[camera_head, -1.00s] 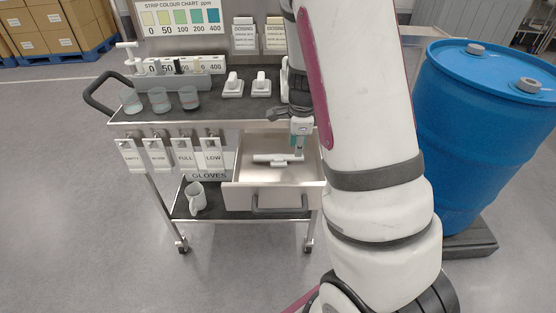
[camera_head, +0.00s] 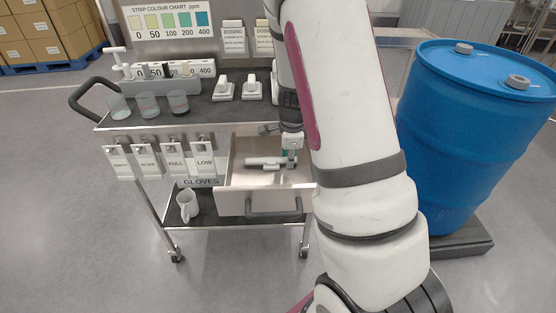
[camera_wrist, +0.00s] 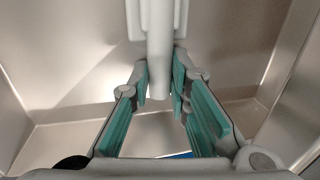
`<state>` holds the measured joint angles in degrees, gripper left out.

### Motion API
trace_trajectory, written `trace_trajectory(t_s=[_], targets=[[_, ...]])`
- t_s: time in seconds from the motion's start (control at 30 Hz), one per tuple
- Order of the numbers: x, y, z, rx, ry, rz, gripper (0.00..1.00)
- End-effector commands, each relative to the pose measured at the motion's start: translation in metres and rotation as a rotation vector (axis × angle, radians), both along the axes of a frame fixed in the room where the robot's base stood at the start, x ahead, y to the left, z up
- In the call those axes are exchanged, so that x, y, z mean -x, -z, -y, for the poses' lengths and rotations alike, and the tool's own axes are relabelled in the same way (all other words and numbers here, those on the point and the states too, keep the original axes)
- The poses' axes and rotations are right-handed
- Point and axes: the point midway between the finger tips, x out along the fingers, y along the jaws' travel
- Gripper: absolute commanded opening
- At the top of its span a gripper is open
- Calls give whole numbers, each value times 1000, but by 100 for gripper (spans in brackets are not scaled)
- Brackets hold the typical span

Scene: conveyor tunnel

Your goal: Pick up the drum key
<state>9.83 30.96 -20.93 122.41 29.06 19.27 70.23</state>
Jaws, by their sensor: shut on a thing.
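The drum key (camera_head: 264,162) is a pale grey T-shaped piece inside the open drawer (camera_head: 262,203) of the cart. Its wider crosspiece is to the left in the head view, and its shaft runs right to my gripper (camera_head: 290,160). In the wrist view the shaft (camera_wrist: 160,60) comes down from the top between the teal fingers of my gripper (camera_wrist: 160,82). The fingers are shut on the shaft near its end. The key appears at or close to the drawer floor; any gap beneath it cannot be told. My arm hides the drawer's right side.
Drawer walls stand close around my gripper. The cart top (camera_head: 215,105) above holds cups (camera_head: 148,103) and white fittings (camera_head: 223,88). Tags (camera_head: 176,160) hang left of the drawer. A mug (camera_head: 187,206) stands on the lower shelf. A blue drum (camera_head: 465,140) stands at right.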

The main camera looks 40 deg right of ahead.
Motion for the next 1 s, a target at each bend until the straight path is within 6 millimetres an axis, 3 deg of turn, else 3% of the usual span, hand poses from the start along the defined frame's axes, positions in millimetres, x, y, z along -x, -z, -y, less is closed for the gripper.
trace_trajectory(t_s=[0.17,0.4,0.6,1.0], targets=[[-1,-15,0,1,-2,2,0],[-1,-62,0,2,-3,5,0],[-1,-91,0,1,-1,3,0],[0,-100,0,0,0,0,0]])
